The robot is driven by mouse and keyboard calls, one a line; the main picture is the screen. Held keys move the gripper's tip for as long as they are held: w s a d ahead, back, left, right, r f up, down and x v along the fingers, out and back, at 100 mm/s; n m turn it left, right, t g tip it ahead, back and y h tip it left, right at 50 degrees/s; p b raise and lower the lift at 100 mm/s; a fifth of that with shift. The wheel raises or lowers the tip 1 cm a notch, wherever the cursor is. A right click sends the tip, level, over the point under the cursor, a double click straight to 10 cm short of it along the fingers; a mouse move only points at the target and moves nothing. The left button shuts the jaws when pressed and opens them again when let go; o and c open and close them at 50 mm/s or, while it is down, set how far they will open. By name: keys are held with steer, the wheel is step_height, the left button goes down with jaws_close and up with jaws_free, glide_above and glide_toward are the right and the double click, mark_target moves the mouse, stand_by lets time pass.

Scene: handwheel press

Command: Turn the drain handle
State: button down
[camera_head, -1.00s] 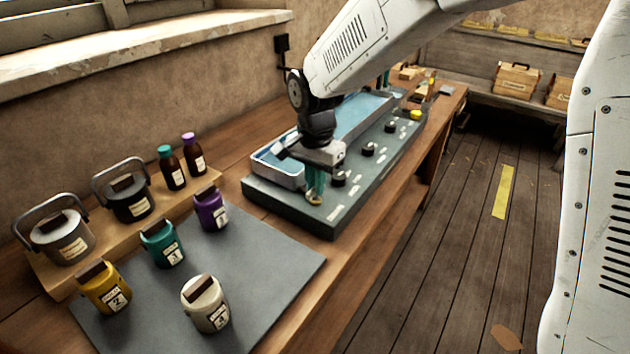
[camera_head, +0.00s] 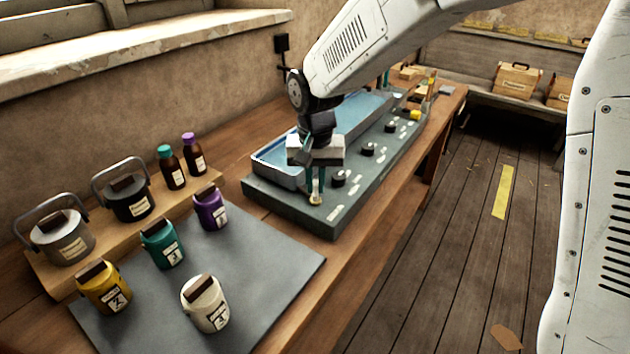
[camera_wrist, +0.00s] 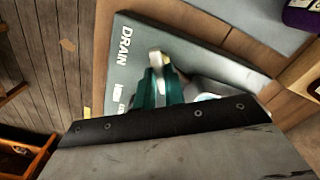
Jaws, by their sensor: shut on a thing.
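The drain handle (camera_head: 316,199) is a small brass-coloured piece at the near end of the grey control panel (camera_head: 290,208). In the wrist view the handle (camera_wrist: 158,56) shows as a pale metal piece beside the word DRAIN on the panel (camera_wrist: 205,62). My gripper (camera_head: 316,190) points down over it, with teal fingers. The fingers (camera_wrist: 158,80) are shut on the handle. They hide part of it, and its exact angle is hard to tell.
A blue-lined tray (camera_head: 350,125) stands behind the panel. Black knobs (camera_head: 338,178) line the panel's front side. Labelled jars, such as the white one (camera_head: 205,303), stand on a grey mat (camera_head: 262,262) at left. Two brown bottles (camera_head: 173,172) stand behind.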

mark_target(315, 187)
steer(key=n, duration=0.5)
steer(key=shift+n, duration=0.3)
steer(key=n, duration=0.5)
steer(key=shift+n, duration=0.4)
steer(key=c, duration=1.5)
jaws_free()
step_height(315, 187, up, 8)
steer(key=shift+f, duration=0.1)
